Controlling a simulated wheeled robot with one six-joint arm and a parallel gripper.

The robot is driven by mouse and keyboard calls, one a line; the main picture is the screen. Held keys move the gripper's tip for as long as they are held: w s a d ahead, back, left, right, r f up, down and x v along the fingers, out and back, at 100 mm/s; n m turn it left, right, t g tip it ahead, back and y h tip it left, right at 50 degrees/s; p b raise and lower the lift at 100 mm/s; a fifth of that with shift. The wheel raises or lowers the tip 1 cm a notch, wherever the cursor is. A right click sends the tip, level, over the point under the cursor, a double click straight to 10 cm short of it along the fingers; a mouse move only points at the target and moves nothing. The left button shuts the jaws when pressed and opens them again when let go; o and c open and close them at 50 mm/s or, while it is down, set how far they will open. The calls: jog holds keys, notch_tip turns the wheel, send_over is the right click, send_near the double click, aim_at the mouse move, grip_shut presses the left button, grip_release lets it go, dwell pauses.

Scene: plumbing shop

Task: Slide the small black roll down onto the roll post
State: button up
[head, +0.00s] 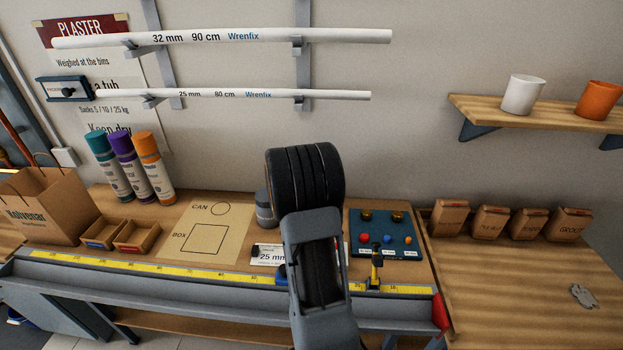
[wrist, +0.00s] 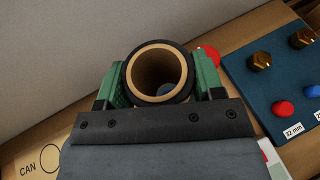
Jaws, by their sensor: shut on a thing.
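In the wrist view, the small black roll (wrist: 187,84) sits between the two green-padded fingers of my gripper (wrist: 158,82). The fingers are shut on its sides, and the roll's round tan cardboard core (wrist: 135,72) faces the camera. A small blue-grey patch (wrist: 166,90) shows through the core's hole; I cannot tell whether it is the roll post. In the head view, my own dark arm end covers the middle of the bench and hides the roll and the fingertips. No roll post is clearly seen there.
A grey cylinder (head: 265,208) stands just left of my arm on the bench. A blue board (head: 400,240) with brass, red and blue knobs lies to the right. A marked CAN and BOX sheet (head: 180,228) lies left. White pipes (head: 230,38) hang on the wall above.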

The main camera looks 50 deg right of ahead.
jog(key=shift+f+b, duration=1.05)
jog(key=shift+b, duration=0.3)
jog(key=o, duration=1.1)
jog(key=shift+a, duration=0.1)
jog(key=shift+s+r, duration=0.1)
jog(key=shift+s+a+r, duration=0.1)
jog(key=shift+a+r, duration=0.05)
jog(key=shift+a, duration=0.15)
jog(key=b+v, duration=0.1)
jog(key=v, duration=1.2)
jog(key=shift+a+b, duration=0.1)
jog(key=shift+b, duration=0.2)
